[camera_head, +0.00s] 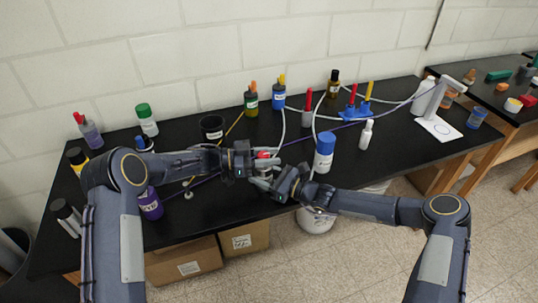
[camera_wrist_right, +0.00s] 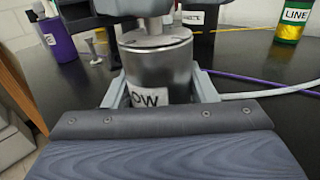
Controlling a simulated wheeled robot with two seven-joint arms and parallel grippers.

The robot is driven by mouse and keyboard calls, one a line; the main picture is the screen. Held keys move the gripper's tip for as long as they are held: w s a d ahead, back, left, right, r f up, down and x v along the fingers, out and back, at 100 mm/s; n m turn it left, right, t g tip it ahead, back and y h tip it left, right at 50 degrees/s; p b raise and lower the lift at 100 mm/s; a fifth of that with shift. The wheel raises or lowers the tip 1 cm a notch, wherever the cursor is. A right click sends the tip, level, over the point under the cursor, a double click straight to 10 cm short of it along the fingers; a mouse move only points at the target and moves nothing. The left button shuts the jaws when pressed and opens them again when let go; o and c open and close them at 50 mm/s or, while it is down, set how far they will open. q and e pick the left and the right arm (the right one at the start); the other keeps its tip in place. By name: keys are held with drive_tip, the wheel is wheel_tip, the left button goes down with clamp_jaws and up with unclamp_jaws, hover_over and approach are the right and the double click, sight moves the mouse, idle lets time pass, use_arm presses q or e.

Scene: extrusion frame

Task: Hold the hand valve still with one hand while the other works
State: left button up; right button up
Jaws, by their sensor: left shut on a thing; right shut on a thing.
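The hand valve (camera_head: 265,173) is near the front edge of the black bench, mostly hidden by both grippers in the head view. In the right wrist view its metal cylinder (camera_wrist_right: 158,65) has a white label ending in "OW". My right gripper (camera_wrist_right: 157,88) is shut on this cylinder, one finger on each side. My left gripper (camera_head: 266,157) is shut at the valve's top, where a little red shows between its fingers. A grey part covers the cylinder's top in the right wrist view; its exact grip there is hidden.
A blue-capped white bottle (camera_head: 324,152) stands close to my right gripper. A black cup (camera_head: 212,128) and several bottles stand behind. White and purple tubes cross the bench. A purple bottle (camera_head: 150,203) is at front left, and a white bucket (camera_head: 316,220) is below the edge.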

use_arm(q)
drive_tip(key=m+g, duration=0.1)
drive_tip(key=g, duration=0.1)
drive_tip(key=m+g, duration=0.2)
drive_tip(key=g, duration=0.1)
drive_tip(key=shift+s+d, duration=0.1)
drive_tip(key=shift+s, duration=0.1)
drive_tip(key=shift+s+m+g+y, duration=0.1)
drive_tip(key=shift+m+g+y, duration=0.5)
drive_tip(key=shift+m+g, duration=0.7)
drive_tip(key=shift+s+r+g, duration=0.15)
drive_tip(key=shift+g, duration=0.55)
drive_tip(key=o, duration=1)
wheel_tip(320, 180, up, 10)
drive_tip(key=shift+f, duration=0.1)
